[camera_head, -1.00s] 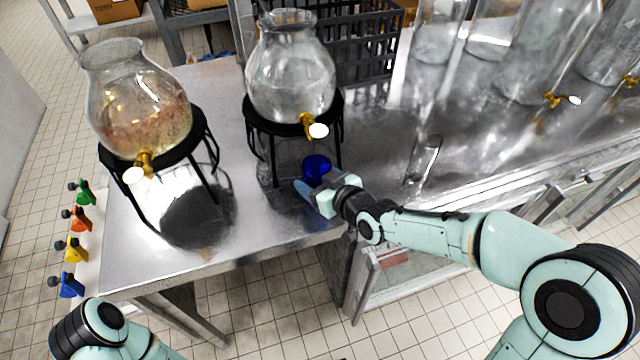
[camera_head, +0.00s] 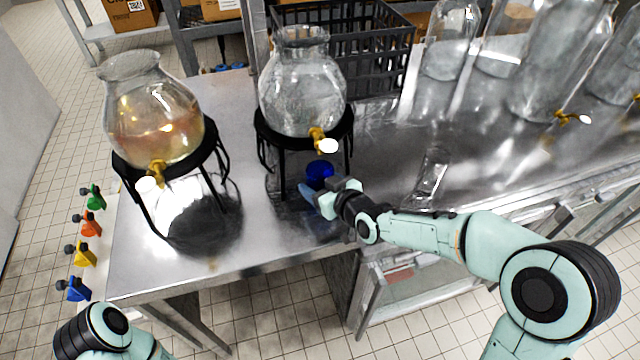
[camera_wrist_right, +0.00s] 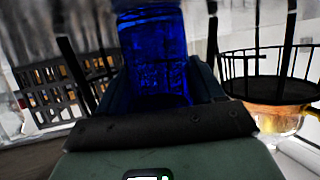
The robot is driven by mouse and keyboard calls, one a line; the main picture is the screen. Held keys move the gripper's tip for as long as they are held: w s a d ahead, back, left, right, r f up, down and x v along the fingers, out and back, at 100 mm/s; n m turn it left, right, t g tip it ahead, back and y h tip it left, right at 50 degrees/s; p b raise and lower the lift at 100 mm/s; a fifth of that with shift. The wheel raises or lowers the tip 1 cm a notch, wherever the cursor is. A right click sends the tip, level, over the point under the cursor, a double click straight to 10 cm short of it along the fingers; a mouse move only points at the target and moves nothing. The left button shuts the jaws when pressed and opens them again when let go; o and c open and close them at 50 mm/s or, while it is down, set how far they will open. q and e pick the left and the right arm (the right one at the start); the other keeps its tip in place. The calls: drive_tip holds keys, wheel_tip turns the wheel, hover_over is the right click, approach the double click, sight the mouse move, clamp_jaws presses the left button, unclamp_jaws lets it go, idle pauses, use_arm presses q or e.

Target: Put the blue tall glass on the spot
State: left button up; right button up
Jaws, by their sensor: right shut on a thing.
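The blue tall glass (camera_head: 320,174) is at the metal table's front, below the tap of the clear dispenser. In the right wrist view the glass (camera_wrist_right: 153,52) stands between the jaws, its far end cut off by the frame's top. My right gripper (camera_head: 318,193) is shut on it. I cannot tell whether its base touches the table. A marked spot cannot be made out. My left arm shows at the lower left of the head view, but its gripper is out of frame.
The clear dispenser (camera_head: 302,92) and the amber-filled dispenser (camera_head: 155,115) stand on black wire stands. An empty clear glass (camera_head: 432,172) is to the right. A black crate (camera_head: 372,50) is behind. Bare metal table (camera_head: 250,245) lies at the front.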

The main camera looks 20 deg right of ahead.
drive_tip(key=o, duration=1.3)
drive_tip(key=shift+c, duration=0.2)
drive_tip(key=shift+s, duration=0.15)
drive_tip(key=shift+s+d+r, duration=0.2)
drive_tip(key=shift+s, duration=0.05)
drive_tip(key=p+v, duration=0.1)
drive_tip(key=v, duration=1.1)
drive_tip(key=shift+s, duration=0.3)
